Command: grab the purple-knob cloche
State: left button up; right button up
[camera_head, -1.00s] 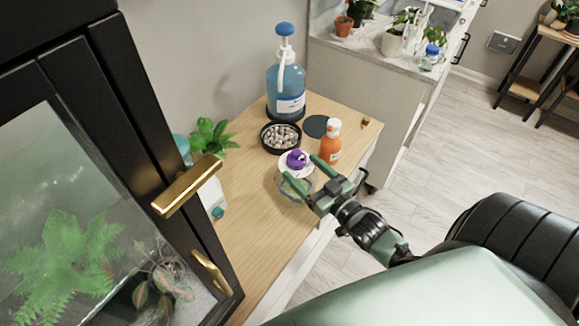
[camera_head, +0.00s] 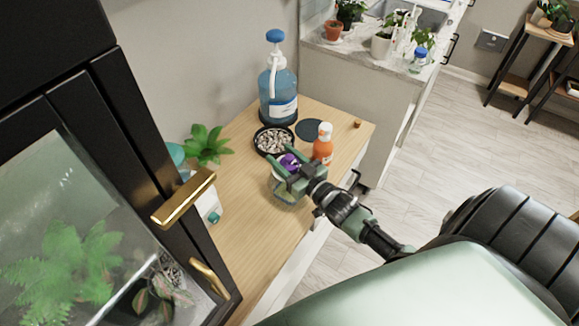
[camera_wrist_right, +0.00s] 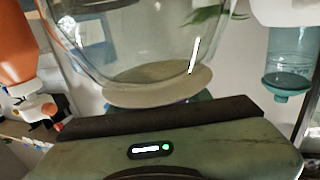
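The purple knob (camera_head: 289,161) tops a clear glass cloche (camera_head: 285,194) on the wooden cabinet top. My right gripper (camera_head: 279,158) is at the knob, its green fingers apart on either side of it. Whether the fingers touch the knob I cannot tell. In the right wrist view the glass cloche (camera_wrist_right: 145,40) and its pale cap (camera_wrist_right: 160,90) are close to the gripper; the knob is almost wholly hidden behind the gripper body. My left gripper is not in view.
An orange spray bottle (camera_head: 323,146) stands close to the right of my gripper. Behind are a black bowl of pebbles (camera_head: 273,141), a dark round mat (camera_head: 309,130) and a blue pump bottle (camera_head: 278,90). A glass plant cabinet (camera_head: 130,130) fills the left; bare wood (camera_head: 255,225) lies in front.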

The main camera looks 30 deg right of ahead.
grip_shut()
jog(key=shift+w+r, duration=0.1)
jog(key=shift+r, duration=0.05)
jog(key=shift+r, duration=0.1)
